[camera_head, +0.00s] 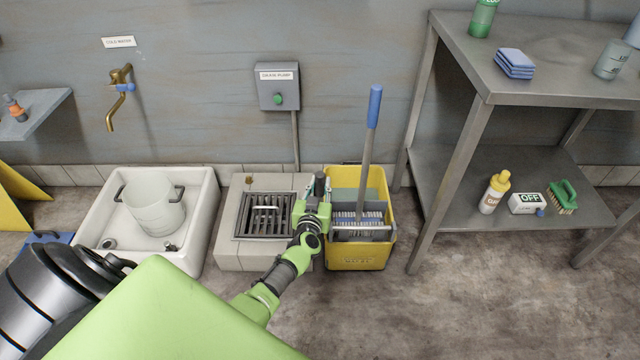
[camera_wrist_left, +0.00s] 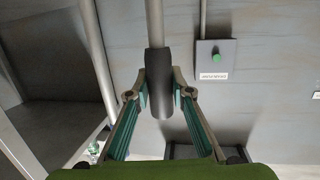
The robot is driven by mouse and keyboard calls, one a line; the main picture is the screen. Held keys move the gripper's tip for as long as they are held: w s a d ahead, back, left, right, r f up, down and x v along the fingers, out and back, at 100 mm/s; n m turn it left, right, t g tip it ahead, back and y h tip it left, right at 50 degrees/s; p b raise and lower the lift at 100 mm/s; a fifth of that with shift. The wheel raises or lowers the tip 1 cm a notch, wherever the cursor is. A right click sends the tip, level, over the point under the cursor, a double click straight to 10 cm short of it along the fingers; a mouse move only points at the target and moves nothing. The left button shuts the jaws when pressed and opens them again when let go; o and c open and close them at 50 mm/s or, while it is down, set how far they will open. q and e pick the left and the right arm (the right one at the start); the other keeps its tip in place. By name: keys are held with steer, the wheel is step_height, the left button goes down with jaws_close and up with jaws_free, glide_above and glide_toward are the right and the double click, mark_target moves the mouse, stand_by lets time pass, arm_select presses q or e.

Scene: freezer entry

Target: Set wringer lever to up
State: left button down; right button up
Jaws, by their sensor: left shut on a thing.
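The yellow mop bucket (camera_head: 355,258) stands on the floor right of the drain grate, with a grey wringer (camera_head: 362,234) across its top. The wringer lever's dark grip (camera_head: 320,180) shows at the bucket's left side, just beyond my left gripper (camera_head: 312,208). In the left wrist view, the black grip (camera_wrist_left: 160,92) on a grey rod sits between the fingers of my left gripper (camera_wrist_left: 159,80), which is shut on it. That view is upside down, so the rod runs downward from the grip. My forearm partly hides the lever's base. My right gripper is not in view.
A mop handle with a blue end (camera_head: 375,107) rises from the bucket. A steel shelf (camera_head: 450,185) stands close on the right. A white basin (camera_head: 205,215) and a drain grate (camera_head: 262,216) lie left. The drain pump box (camera_head: 278,85) hangs behind.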

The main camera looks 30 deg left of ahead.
arm_select(q)
steer(key=shift+w+a+r, duration=0.1)
steer(key=shift+w+r, duration=0.05)
steer(key=shift+r, duration=0.05)
steer(key=c, duration=2.2)
jaws_free()
steer(key=o, duration=0.4)
steer(key=shift+f, duration=0.2)
steer(key=shift+s, duration=0.2)
steer(key=v, duration=1.1)
steer(key=shift+s+d+r, duration=0.1)
steer(key=shift+s+d, duration=0.1)
steer(key=shift+s, duration=0.05)
